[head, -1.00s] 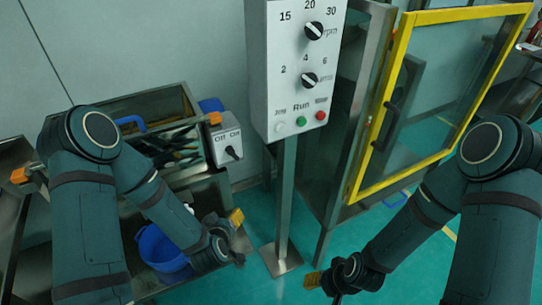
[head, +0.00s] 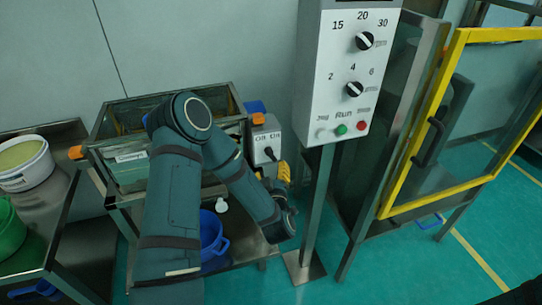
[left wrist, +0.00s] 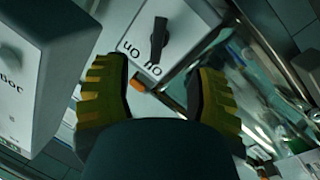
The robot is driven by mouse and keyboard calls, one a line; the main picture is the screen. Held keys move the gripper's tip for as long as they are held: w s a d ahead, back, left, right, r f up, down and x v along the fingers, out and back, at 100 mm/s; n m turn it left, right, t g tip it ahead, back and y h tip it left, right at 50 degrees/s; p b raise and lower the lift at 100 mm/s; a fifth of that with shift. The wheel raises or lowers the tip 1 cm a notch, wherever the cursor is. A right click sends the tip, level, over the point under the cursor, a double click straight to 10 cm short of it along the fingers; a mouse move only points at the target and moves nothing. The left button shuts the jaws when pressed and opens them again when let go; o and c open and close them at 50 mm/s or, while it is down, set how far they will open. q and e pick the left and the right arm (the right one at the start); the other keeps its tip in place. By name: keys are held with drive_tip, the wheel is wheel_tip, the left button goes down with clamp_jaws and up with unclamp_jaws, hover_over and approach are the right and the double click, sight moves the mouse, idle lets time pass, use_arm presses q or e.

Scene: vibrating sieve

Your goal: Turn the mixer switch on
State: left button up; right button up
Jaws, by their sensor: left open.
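The mixer switch box (head: 265,126) is a small grey-white box with off and on labels and a black knob (head: 269,153). It is fixed beside the steel mixer bin. In the left wrist view the switch box (left wrist: 178,24) is at the top centre, with its black knob (left wrist: 158,38) ahead of the fingers; I cannot tell which label the knob points at. My left gripper (head: 275,178) is open and empty, just below the switch box and apart from it. Its yellow-black fingers spread wide in the left wrist view (left wrist: 160,97). My right gripper is out of view.
A control panel (head: 345,95) on a steel post stands just right of the switch. A yellow-framed door (head: 400,150) is farther right. A blue bucket (head: 210,235) sits below my left arm. A white tub (head: 30,165) and green bucket (head: 8,230) stand left.

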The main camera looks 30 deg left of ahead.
sight(270, 156)
use_arm(q)
drive_tip(key=x, duration=0.8)
drive_tip(key=shift+b, duration=0.35)
clamp_jaws()
